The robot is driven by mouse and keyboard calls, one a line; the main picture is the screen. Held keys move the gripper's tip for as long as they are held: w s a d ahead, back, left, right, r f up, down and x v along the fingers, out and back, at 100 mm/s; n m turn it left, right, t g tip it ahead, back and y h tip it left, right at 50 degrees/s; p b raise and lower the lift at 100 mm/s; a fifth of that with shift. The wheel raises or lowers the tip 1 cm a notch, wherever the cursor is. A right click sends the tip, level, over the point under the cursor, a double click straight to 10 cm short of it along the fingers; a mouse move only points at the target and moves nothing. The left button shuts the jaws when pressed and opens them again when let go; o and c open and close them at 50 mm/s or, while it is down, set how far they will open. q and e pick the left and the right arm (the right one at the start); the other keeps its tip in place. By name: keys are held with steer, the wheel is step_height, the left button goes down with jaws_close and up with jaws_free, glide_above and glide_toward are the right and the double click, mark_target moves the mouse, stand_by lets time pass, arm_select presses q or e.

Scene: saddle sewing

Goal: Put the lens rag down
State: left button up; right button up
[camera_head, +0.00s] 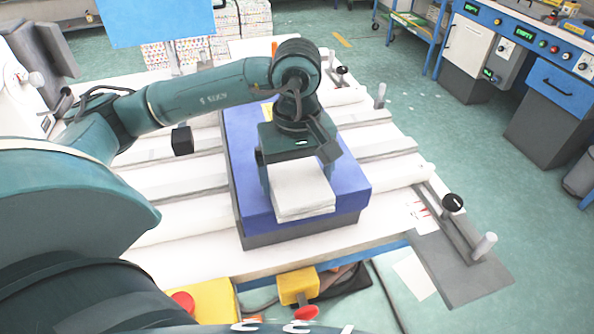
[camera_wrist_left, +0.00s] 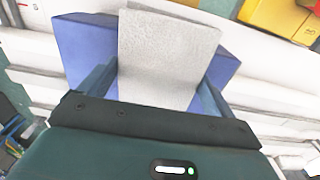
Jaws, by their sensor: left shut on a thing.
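The lens rag (camera_head: 302,192) is a white, folded, squarish cloth over the front part of a blue block with a dark grey base (camera_head: 352,190). My left gripper (camera_head: 300,186) comes down from above with its fingers on either side of the rag and is shut on it. In the left wrist view the rag (camera_wrist_left: 165,55) lies between the two fingers (camera_wrist_left: 158,88), pale grey and textured, with the blue block (camera_wrist_left: 85,45) behind it. I cannot tell whether the rag touches the block's top. My right gripper does not show.
The block stands on a white slatted table (camera_head: 180,245). A grey fixture with a black knob and a white handle (camera_head: 455,235) is at the table's right front. Yellow parts with red buttons (camera_head: 298,287) sit at the front edge. Blue-grey machines (camera_head: 540,75) stand far right.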

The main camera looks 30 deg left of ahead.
mark_target(298, 177)
arm_select(q)
steer(key=shift+f, duration=0.2)
steer(key=o, duration=0.6)
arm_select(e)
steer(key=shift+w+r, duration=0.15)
arm_select(q)
steer(key=shift+r, duration=0.4)
step_height(298, 177, up, 5)
steer(key=shift+f, duration=0.2)
step_height(298, 177, up, 7)
steer(key=shift+r, duration=0.1)
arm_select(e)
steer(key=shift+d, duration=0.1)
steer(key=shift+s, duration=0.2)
